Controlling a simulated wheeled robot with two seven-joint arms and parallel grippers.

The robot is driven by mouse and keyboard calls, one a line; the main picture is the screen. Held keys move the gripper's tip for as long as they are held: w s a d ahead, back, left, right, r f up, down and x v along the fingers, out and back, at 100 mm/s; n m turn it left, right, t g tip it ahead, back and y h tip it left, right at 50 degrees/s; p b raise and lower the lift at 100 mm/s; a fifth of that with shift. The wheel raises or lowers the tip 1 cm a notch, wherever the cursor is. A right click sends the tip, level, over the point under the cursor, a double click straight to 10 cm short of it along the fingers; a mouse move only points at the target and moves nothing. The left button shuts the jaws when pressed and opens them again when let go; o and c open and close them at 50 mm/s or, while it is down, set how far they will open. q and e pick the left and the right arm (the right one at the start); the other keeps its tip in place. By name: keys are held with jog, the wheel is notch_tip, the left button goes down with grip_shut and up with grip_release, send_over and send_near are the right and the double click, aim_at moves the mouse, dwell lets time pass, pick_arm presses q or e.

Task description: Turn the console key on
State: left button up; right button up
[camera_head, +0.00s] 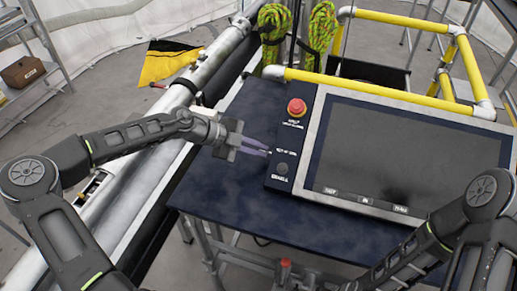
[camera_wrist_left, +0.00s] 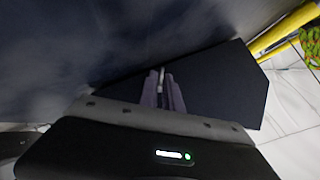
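The console (camera_head: 312,150) has a dark screen and a narrow left panel with a red button (camera_head: 296,107). Below the button is a dark round key switch (camera_head: 282,168) with white lettering around it. My left gripper (camera_head: 267,152) is just left of this switch, its fingers pointing right at the panel edge. Its two purple fingers are close together, with a small pale thing, apparently the key (camera_wrist_left: 161,76), between the tips in the left wrist view. The fingers hide part of it. My right arm shows at lower right, but its gripper is out of frame.
The console lies on a dark blue table (camera_head: 225,196), mostly bare to the left and front. Yellow rails (camera_head: 385,90) and green ropes (camera_head: 322,28) stand behind. A thick grey pipe (camera_head: 215,65) runs along the left side.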

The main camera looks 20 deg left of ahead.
pick_arm(q)
jog(key=o, duration=0.3)
jog(key=shift+o, duration=0.2)
jog(key=shift+b+v, duration=0.5)
jog(key=shift+v, duration=3.4)
jog(key=shift+f, duration=0.1)
